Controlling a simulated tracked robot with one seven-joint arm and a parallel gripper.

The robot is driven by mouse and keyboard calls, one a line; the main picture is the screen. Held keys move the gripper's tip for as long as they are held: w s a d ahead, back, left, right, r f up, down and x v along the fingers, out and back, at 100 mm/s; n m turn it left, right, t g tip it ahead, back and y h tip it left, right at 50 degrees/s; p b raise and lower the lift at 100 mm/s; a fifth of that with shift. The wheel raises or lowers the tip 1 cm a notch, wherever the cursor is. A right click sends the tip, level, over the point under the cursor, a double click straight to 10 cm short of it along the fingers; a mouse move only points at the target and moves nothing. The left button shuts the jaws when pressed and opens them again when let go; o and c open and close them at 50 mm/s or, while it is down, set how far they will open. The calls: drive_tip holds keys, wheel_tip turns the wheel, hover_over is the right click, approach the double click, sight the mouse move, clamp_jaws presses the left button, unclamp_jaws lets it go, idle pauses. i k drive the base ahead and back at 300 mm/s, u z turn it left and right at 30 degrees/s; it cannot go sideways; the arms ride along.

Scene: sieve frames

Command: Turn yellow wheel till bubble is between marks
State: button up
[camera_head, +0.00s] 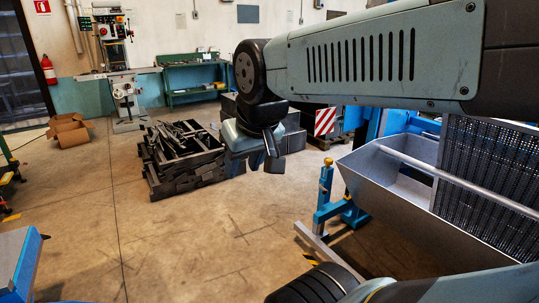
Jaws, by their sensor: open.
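A small yellow part (327,162) tops a blue post (324,190) beside the grey sieve frame; it is the only yellow piece there that could be the wheel, but it is too small to make out its shape. My gripper (258,162) hangs from my arm, pointing down, in the upper middle of the view. It is open and holds nothing that I can see. It appears left of the yellow part and apart from it. I cannot make out a bubble or its marks.
The sieve frame (396,207), with a sloped grey trough and dark mesh (490,170), fills the right. Open cardboard (70,130) lies far left. The middle floor (190,240) is clear.

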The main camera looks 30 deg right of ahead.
sight(328, 162)
drive_tip(key=u, duration=0.1)
drive_tip(key=i, duration=2.05)
drive_tip(key=z, duration=1.1)
drive_tip(key=i, duration=0.45)
drive_tip(key=z, duration=0.2)
drive_tip(key=k, duration=0.45)
drive_tip(key=z, duration=0.3)
drive_tip(key=i, duration=0.45)
drive_tip(key=u, duration=0.15)
